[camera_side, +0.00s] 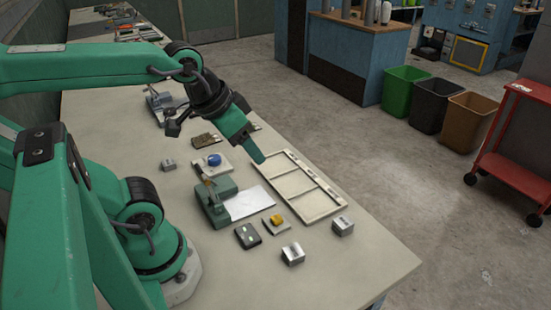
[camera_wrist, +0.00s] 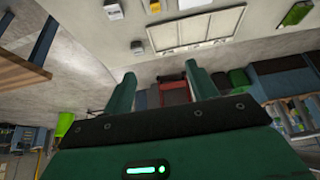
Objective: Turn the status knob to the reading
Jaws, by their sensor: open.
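A round blue knob (camera_side: 214,160) sits on a pale square plate on the bench in the side view. I take it for the status knob; its pointer and markings are too small to read. A small dark box (camera_side: 248,236) lies nearer the camera, and I cannot make out a reading on it. My gripper (camera_side: 257,143) is open and empty, above the bench to the right of and beyond the knob, apart from it. In the wrist view my gripper's two fingers (camera_wrist: 160,84) stand wide apart with nothing between them. The blue knob does not show there.
A green device (camera_side: 213,207) with a white sheet stands near the knob. A three-part tray (camera_side: 335,209) lies below and right of my gripper. A yellow block (camera_side: 277,219) and metal blocks (camera_side: 343,226) lie toward the front. A circuit board (camera_side: 206,140) lies behind the knob.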

